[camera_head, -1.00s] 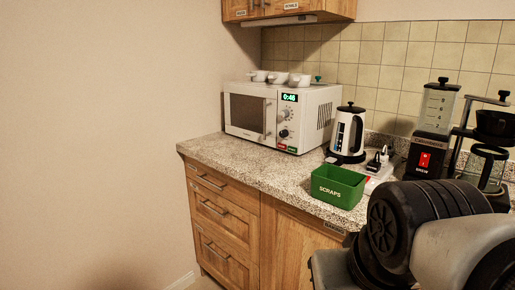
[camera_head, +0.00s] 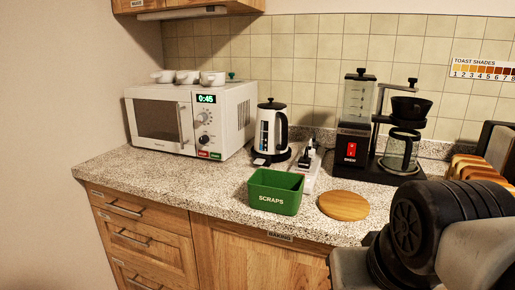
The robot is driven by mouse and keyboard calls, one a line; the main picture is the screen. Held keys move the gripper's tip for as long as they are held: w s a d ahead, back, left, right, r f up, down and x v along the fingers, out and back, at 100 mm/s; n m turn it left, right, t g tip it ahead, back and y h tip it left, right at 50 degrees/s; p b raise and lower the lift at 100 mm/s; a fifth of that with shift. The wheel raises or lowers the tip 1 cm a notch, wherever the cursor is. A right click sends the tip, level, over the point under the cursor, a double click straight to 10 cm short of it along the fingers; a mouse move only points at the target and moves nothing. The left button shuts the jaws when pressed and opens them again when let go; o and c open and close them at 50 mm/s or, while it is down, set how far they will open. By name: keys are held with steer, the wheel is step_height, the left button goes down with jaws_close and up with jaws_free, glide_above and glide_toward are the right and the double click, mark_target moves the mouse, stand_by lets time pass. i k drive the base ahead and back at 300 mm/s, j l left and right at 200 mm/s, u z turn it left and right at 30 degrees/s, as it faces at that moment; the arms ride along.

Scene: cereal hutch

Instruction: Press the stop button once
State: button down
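A white microwave (camera_head: 188,117) stands at the back left of the counter with its door shut. Its green display (camera_head: 206,99) reads 0:45. The red one is the left of the two. My arm shows at the lower right, far from the microwave. My gripper's fingers are not visible.
A green SCRAPS bin (camera_head: 275,192) stands at the counter's front, right of the microwave. Cups (camera_head: 187,77) sit on the microwave. Counter before the microwave is clear.

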mark_target(201, 153)
steer(key=i+j+z, duration=0.1)
steer(key=j+z, duration=0.15)
steer(key=j, duration=0.25)
steer(key=i+j+z, duration=0.1)
steer(key=j+z, duration=0.15)
steer(key=j, duration=0.85)
steer(key=i+j, duration=0.1)
steer(key=j, duration=0.5)
steer(key=i+z, duration=0.05)
